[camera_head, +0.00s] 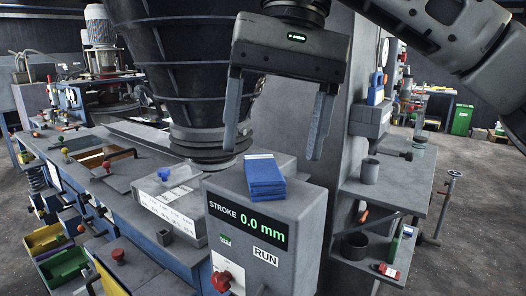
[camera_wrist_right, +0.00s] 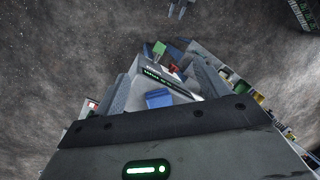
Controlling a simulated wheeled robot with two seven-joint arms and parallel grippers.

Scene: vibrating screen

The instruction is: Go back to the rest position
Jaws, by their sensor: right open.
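My right gripper (camera_head: 270,152) hangs from the upper middle of the head view, fingers pointing down. It is open, with nothing between its fingers. Below it, a stack of blue cloth-like pieces (camera_head: 264,176) lies on top of the grey control box (camera_head: 300,207), apart from the fingertips. The box display reads STROKE 0.0 mm. In the right wrist view, the blue stack (camera_wrist_right: 159,98) shows between the two spread fingers, beyond the gripper body (camera_wrist_right: 160,140). My left gripper does not show in the head view.
A large black ribbed cone (camera_head: 190,80) stands close left of the gripper. A grey column (camera_head: 350,120) rises to its right, with shelves (camera_head: 385,190) holding a cup and small items. Open floor (camera_head: 480,200) lies at the right.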

